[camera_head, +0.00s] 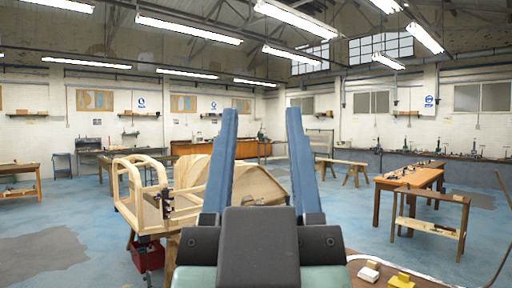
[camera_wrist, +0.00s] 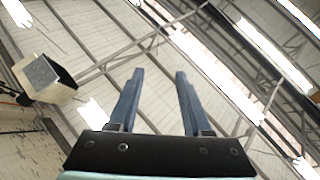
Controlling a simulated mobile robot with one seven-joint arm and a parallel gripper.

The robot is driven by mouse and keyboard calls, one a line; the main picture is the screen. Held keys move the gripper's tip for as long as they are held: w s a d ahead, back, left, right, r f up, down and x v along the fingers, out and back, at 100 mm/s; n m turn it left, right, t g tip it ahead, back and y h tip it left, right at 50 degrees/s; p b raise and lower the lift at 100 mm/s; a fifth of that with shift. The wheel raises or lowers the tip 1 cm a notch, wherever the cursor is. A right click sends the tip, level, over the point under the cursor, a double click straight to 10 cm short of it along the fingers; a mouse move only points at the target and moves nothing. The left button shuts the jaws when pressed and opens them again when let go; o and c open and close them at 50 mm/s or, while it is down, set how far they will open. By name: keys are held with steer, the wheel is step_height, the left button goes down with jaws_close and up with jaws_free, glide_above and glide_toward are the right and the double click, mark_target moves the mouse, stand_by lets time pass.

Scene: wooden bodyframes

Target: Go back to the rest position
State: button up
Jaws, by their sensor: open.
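My gripper (camera_head: 261,118) stands upright in the middle of the head view, with two blue fingers spread apart and nothing between them. It also shows in the wrist view (camera_wrist: 158,76), open and empty against the roof beams and strip lights. No object touches the fingers in either view. The dark palm and part of my arm cover the lower middle of the head view and hide what lies behind them.
A wooden bodyframe (camera_head: 128,191) stands behind and left of my gripper. At the lower right, a brown tabletop holds a yellow block (camera_head: 401,281) and a white block (camera_head: 369,271). A wooden workbench (camera_head: 409,180) stands at right. Blue floor (camera_head: 60,215) is open at left.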

steer(key=shift+s+a+r+t+y, duration=0.15)
steer(key=shift+s+r+t, duration=0.05)
steer(key=shift+s+r, duration=0.2)
steer(key=shift+s+a+r+t+y, duration=0.1)
steer(key=shift+s+r+t+y, duration=0.1)
steer(key=shift+s+r, duration=0.15)
steer(key=shift+f, duration=0.1)
